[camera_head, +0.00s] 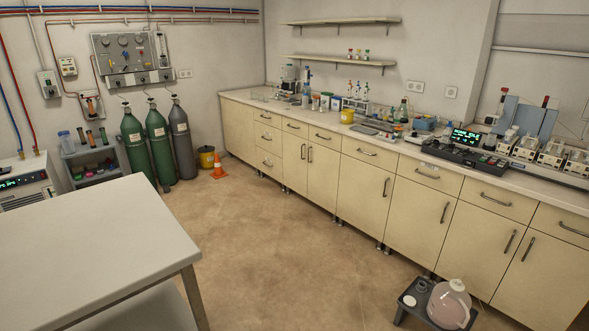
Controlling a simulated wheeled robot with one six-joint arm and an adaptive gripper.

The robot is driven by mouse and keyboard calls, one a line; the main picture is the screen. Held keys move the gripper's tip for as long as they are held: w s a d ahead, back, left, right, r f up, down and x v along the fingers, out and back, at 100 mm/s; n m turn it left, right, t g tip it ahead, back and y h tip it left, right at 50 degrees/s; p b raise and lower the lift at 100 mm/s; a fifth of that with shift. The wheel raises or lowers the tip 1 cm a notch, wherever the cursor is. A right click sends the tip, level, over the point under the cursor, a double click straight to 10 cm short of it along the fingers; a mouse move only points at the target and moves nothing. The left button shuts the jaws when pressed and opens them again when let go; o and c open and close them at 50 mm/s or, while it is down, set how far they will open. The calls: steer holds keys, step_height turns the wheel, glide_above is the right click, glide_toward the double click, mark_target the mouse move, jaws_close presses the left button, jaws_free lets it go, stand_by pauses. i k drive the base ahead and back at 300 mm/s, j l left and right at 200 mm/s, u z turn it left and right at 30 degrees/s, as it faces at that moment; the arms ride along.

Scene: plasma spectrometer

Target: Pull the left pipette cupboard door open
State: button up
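A long run of cream base cupboards stands along the right wall, all doors looking shut. Below the left-middle of the worktop is a pair of doors: a left door (294,158) and a right door (323,170), with vertical bar handles side by side near their shared edge. The left door's handle (303,151) is dark and slim. A rack of what look like pipettes (355,104) stands on the worktop a little right of this pair. No label shows which cupboard is the pipette one. My gripper is not in view.
A white table (90,240) fills the near left. A dark low stand (412,301) with a round pinkish flask (449,304) is on the floor at the near right. An orange cone (219,168) and gas cylinders (157,140) stand at the back. The tan floor between is clear.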

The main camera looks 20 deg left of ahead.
mark_target(294, 148)
steer(key=i+j+u, duration=0.25)
steer(key=i+u, duration=0.2)
steer(key=i, duration=0.8)
steer(key=i+l+u, duration=0.1)
steer(key=i, duration=0.5)
steer(key=i+l+u, duration=0.1)
steer(key=i, duration=0.55)
steer(key=i+j, duration=0.1)
steer(key=i, duration=0.9)
steer(key=i+j, duration=0.15)
steer(key=i, duration=0.9)
steer(key=i+l+u, duration=0.1)
steer(key=i, duration=1.1)
steer(key=i+u, duration=0.2)
steer(key=u, duration=0.15)
steer(key=i+l+u, duration=0.2)
steer(key=u, duration=0.2)
steer(key=i+l+u, duration=0.15)
steer(key=u, duration=0.2)
